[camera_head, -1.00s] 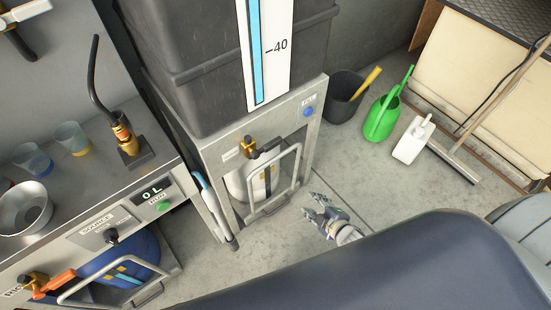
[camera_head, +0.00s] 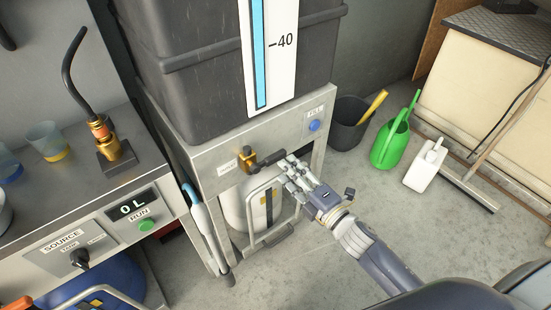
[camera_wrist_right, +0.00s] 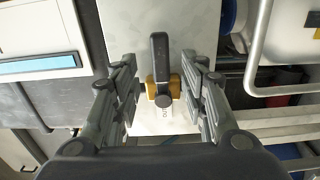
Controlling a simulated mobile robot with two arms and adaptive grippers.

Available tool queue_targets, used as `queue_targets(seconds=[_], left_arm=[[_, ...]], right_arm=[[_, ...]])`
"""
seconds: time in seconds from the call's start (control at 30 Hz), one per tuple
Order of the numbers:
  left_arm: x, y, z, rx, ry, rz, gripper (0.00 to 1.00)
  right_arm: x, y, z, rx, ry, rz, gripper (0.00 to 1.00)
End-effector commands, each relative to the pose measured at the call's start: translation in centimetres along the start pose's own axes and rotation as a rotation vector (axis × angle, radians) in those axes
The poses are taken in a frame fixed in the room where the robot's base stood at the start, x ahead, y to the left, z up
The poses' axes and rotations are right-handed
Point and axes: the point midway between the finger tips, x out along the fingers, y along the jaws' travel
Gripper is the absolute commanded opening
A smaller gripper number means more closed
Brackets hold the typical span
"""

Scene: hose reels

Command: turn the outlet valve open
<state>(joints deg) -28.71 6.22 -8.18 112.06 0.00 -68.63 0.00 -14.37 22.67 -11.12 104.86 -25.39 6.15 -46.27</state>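The outlet valve has a brass body (camera_head: 247,157) and a black lever handle (camera_head: 268,159). It sits on the front of the metal stand under the dark tank. In the right wrist view, the black handle (camera_wrist_right: 159,55) points up the picture from the brass body (camera_wrist_right: 153,89). My right gripper (camera_head: 287,168) is just right of the handle in the head view. In the wrist view, my right gripper (camera_wrist_right: 160,88) is open, with one finger on each side of the valve and visible gaps between. My left gripper is not in view.
A blue FILL button (camera_head: 314,126) is on the panel to the right. A bench with a RUN button (camera_head: 146,225) is on the left.

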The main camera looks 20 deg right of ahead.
Motion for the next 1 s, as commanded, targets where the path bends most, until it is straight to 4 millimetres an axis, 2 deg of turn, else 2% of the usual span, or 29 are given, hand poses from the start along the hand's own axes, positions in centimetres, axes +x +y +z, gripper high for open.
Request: queue_targets(seconds=[0.03,0.2,0.4,0.6,0.83,1.0], left_arm=[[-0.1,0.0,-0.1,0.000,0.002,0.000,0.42],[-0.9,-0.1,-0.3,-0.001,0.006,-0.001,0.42],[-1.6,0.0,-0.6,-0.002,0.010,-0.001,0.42],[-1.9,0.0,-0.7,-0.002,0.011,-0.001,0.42],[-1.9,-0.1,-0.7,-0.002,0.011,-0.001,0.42],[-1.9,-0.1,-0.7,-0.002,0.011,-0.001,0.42]], right_arm=[[1.1,0.0,0.0,0.000,0.000,0.003,0.40],[3.9,0.0,0.1,0.001,-0.001,0.001,0.40],[6.2,-0.1,0.1,0.002,-0.001,0.000,0.40],[6.9,-0.1,0.0,0.002,0.000,-0.001,0.40],[6.9,-0.1,0.0,0.003,-0.001,-0.002,0.40],[6.9,-0.1,0.0,0.003,-0.001,-0.002,0.01]])
